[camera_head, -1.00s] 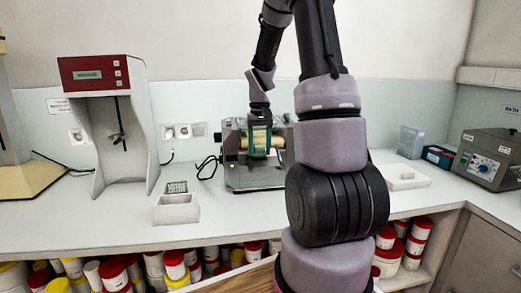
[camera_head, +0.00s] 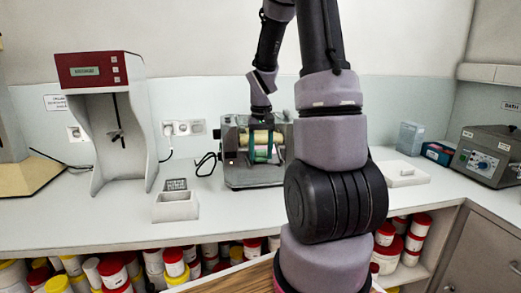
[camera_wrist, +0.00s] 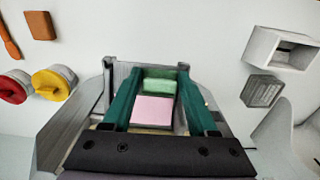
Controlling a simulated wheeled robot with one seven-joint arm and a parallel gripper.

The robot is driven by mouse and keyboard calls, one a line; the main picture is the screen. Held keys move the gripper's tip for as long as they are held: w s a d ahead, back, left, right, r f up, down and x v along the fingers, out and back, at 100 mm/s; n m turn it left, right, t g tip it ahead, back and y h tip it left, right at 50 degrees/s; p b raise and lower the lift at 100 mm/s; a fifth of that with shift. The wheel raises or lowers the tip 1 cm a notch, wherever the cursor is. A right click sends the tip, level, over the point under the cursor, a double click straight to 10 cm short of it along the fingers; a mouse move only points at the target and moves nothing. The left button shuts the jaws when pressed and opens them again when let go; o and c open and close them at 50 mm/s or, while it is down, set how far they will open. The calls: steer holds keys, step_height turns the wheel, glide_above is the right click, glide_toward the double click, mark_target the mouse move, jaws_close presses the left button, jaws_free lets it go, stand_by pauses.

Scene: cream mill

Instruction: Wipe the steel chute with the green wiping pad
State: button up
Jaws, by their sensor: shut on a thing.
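The steel mill (camera_head: 232,174) stands on the counter in the head view, with cream rollers in its upper part. My gripper (camera_head: 262,157) points down in front of the rollers, its dark green fingers over the middle of the mill. In the wrist view my gripper (camera_wrist: 160,76) is shut on the light green wiping pad (camera_wrist: 160,86), which spans the space between the fingertips. A flat pink patch (camera_wrist: 153,110) shows between the fingers; I cannot tell what it lies on. The steel chute is largely hidden by the gripper, and I cannot tell whether the pad touches it.
A white open box (camera_head: 176,208) stands left of the mill, with a dark grid-topped block (camera_head: 176,185) behind it. A red-topped stand (camera_head: 93,70) is further left. A white slab (camera_head: 402,174) and grey instrument (camera_head: 487,158) are at right.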

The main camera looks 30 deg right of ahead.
steer(key=shift+r, duration=0.1)
step_height(320, 180, up, 8)
steer(key=s, duration=0.1)
steer(key=shift+a+f, duration=0.2)
stand_by(0.4)
steer(key=shift+s, duration=0.1)
steer(key=d+r, duration=0.2)
steer(key=d, duration=0.3)
steer(key=w+f, duration=0.1)
steer(key=f, duration=0.1)
steer(key=w+f, duration=0.1)
steer(key=f, duration=0.1)
steer(key=w+f, duration=0.1)
steer(key=f, duration=0.2)
steer(key=shift+w+d, duration=0.15)
steer(key=shift+w, duration=0.25)
steer(key=shift+s+f, duration=0.15)
steer(key=shift+f, duration=0.15)
steer(key=shift+s+a+f, duration=0.2)
steer(key=shift+s+f, duration=0.05)
steer(key=shift+s, duration=0.35)
steer(key=shift+s+a+f, duration=0.2)
steer(key=shift+s+f, duration=0.1)
steer(key=shift+s, duration=0.35)
steer(key=shift+s+a+f, duration=0.2)
steer(key=shift+s+f, duration=0.05)
steer(key=shift+s, duration=0.35)
